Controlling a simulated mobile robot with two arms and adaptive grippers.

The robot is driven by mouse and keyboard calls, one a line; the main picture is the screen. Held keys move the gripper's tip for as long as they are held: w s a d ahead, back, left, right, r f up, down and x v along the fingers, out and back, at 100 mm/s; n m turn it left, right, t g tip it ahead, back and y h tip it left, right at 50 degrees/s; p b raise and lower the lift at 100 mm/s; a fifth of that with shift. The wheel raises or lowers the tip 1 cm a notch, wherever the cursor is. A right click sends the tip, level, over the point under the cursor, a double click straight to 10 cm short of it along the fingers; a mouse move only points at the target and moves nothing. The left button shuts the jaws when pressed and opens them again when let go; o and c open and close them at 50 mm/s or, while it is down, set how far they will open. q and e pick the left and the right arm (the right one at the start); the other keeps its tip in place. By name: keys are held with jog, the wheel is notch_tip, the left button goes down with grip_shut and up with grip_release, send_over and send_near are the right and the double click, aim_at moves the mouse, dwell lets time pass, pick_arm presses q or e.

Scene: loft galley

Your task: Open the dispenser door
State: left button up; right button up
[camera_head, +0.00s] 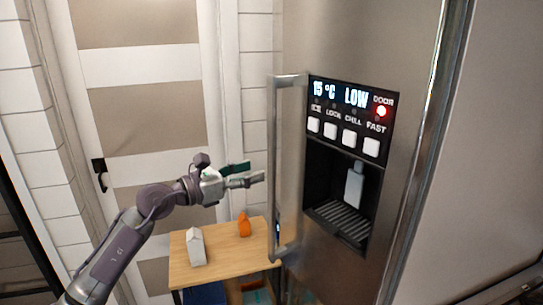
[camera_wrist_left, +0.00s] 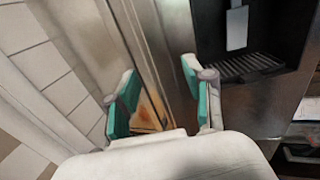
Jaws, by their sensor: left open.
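The steel refrigerator door (camera_head: 345,32) has a dispenser recess (camera_head: 326,180) under a black panel with a display, white buttons and a red lit light. A long vertical bar handle (camera_head: 288,165) runs along the door's left side. My left gripper (camera_head: 253,173) is open and empty, just left of the handle at about its mid-height. In the left wrist view the handle (camera_wrist_left: 150,45) runs upright, ahead of and between the two teal-padded fingers; contact cannot be told. The door looks shut. My right gripper is out of view.
A small wooden table (camera_head: 222,255) stands below my left gripper, with a white carton-like object (camera_head: 195,247) and an orange object (camera_head: 244,225) on it. A panelled room door (camera_head: 150,120) with a black handle is behind, beside a white tiled wall (camera_head: 256,80).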

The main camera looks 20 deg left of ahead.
aim_at(269, 166)
pick_arm(q)
jog(key=p+x, duration=0.1)
jog(key=x, duration=0.4)
jog(key=shift+r+p, duration=0.15)
jog(key=shift+p, duration=0.15)
jog(key=shift+w+d+f, duration=0.2)
jog(key=shift+w+d, duration=0.3)
jog(key=shift+w, duration=0.1)
grip_shut()
